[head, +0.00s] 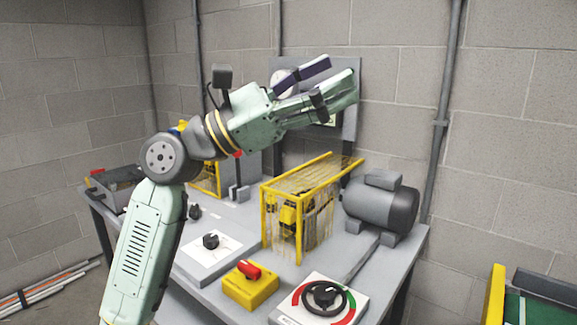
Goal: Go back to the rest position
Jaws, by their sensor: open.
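My gripper (338,82) is raised in the head view, above the bench and in front of the grey back panel (347,136). Its fingers point to the right and stand apart, with nothing between them. It is clear of the things below it. My arm comes up from the lower left and bends at the grey elbow joint. The arm hides part of the bench's left side and part of the panel.
The grey bench (222,221) carries a yellow wire cage (265,215), a grey motor (381,207), a yellow box with a red switch (250,287), a black handwheel (324,296) on a red-green dial, and a black knob (211,241). Block walls stand behind. A yellow-edged green thing (530,308) is at lower right.

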